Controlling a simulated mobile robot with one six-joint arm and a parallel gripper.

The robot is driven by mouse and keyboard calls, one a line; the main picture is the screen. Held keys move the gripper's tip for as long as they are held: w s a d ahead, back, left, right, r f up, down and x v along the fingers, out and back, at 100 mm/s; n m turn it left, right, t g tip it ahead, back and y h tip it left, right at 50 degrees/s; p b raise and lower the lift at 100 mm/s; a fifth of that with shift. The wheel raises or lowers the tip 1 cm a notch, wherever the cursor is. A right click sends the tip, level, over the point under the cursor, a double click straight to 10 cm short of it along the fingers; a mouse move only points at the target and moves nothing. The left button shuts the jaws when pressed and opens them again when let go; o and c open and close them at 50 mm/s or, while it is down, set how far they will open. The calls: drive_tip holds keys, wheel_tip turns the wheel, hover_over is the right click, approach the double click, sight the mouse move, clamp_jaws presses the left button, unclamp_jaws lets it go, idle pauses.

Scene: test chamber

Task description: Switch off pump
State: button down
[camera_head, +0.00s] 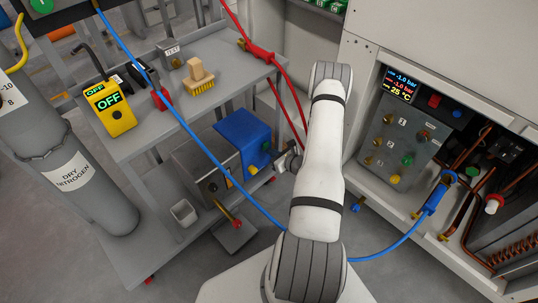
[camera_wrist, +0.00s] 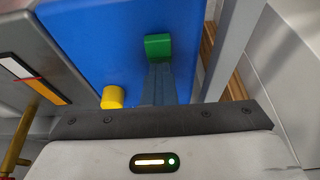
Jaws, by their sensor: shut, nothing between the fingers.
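The pump stands on the lower shelf of the grey cart, with a blue housing (camera_head: 243,135) and a grey box part (camera_head: 193,164). Its blue face (camera_wrist: 100,45) fills much of the wrist view. A green switch (camera_wrist: 157,46) sticks out of that face, with a yellow knob (camera_wrist: 113,97) lower left of it. My gripper (camera_head: 286,163) is at the right side of the pump in the head view. In the wrist view my gripper (camera_wrist: 158,72) is shut and empty, its fingertips just below the green switch. I cannot tell whether they touch it.
The upper cart shelf holds a yellow meter reading OFF (camera_head: 110,105) and a brush (camera_head: 198,77). A blue hose (camera_head: 190,130) crosses in front of the cart. A grey nitrogen cylinder (camera_head: 70,170) stands left. A cabinet with a control panel (camera_head: 400,140) stands right.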

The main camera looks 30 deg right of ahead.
drive_tip(key=shift+w+a+r+p, duration=0.2)
drive_tip(key=shift+w+r, duration=0.1)
drive_tip(key=shift+r, duration=0.2)
drive_tip(key=shift+w+a+r+p, duration=0.1)
drive_tip(key=shift+w+r+p, duration=0.15)
drive_tip(key=shift+r, duration=0.2)
drive_tip(key=shift+d+r, duration=0.1)
drive_tip(key=shift+r, duration=0.3)
drive_tip(key=shift+s, duration=0.15)
drive_tip(key=shift+s+d+f, duration=0.1)
drive_tip(key=shift+s, duration=0.15)
drive_tip(key=p+v, duration=0.3)
drive_tip(key=v, duration=1)
drive_tip(key=shift+s, duration=0.35)
